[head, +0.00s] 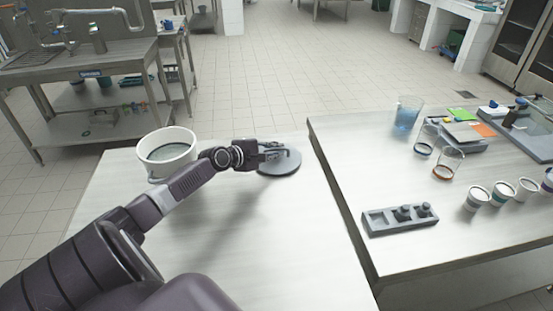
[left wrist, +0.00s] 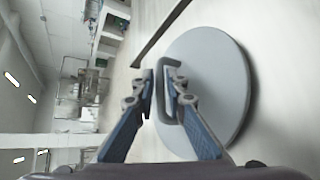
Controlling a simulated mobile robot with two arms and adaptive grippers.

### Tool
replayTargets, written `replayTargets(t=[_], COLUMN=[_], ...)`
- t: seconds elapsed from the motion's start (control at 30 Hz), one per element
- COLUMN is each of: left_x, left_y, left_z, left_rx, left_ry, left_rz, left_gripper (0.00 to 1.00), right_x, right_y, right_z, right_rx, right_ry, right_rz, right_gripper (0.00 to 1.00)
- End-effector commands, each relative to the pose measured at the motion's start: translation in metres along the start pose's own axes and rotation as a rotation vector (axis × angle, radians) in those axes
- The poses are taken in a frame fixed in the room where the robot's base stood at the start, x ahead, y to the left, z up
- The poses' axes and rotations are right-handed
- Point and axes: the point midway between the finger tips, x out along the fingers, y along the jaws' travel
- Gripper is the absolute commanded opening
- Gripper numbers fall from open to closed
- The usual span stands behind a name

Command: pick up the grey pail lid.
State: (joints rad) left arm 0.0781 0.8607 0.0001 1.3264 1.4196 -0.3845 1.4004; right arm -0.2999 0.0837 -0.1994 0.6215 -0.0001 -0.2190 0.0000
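The grey pail lid (head: 284,166) is a round flat disc near the right edge of the left table in the head view. In the left wrist view the lid (left wrist: 225,85) fills the right middle, with a loop handle (left wrist: 172,62) on its face. My left gripper (head: 271,150) is at the handle; in the wrist view its fingers (left wrist: 160,95) are close together, one on each side of the handle bar, shut on it. The head view does not clearly show whether the lid touches the table. My right gripper is not in view.
A white pail (head: 167,153) stands open left of the lid. A gap separates this table (head: 250,260) from the right table (head: 420,262), which holds a grey block with wells (head: 400,219), a beaker (head: 407,115) and several cups. The left table's front is clear.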

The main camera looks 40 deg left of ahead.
Motion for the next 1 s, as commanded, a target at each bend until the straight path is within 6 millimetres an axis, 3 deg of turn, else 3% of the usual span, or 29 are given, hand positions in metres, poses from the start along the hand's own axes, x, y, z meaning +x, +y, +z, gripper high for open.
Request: replayTargets(t=[0.17, 0.43, 0.57, 1.0], left_x=[0.0119, 0.0128, 0.0127, 0.0115], left_y=[0.0003, -0.0001, -0.0002, 0.0026], left_z=[0.0002, 0.0002, 0.0002, 0.0012], left_rx=[-0.001, 0.000, 0.000, 0.001], left_ry=[-0.001, 0.000, 0.000, 0.000], left_rz=[0.001, 0.000, 0.000, 0.000], left_gripper=[0.12, 0.12, 0.00, 0.00], right_x=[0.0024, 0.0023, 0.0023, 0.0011], right_y=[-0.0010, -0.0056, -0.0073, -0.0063], right_z=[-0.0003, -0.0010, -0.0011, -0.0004], right_rx=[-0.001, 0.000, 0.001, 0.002], right_ry=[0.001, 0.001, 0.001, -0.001], right_rz=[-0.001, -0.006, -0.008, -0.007], right_gripper=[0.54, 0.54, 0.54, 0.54])
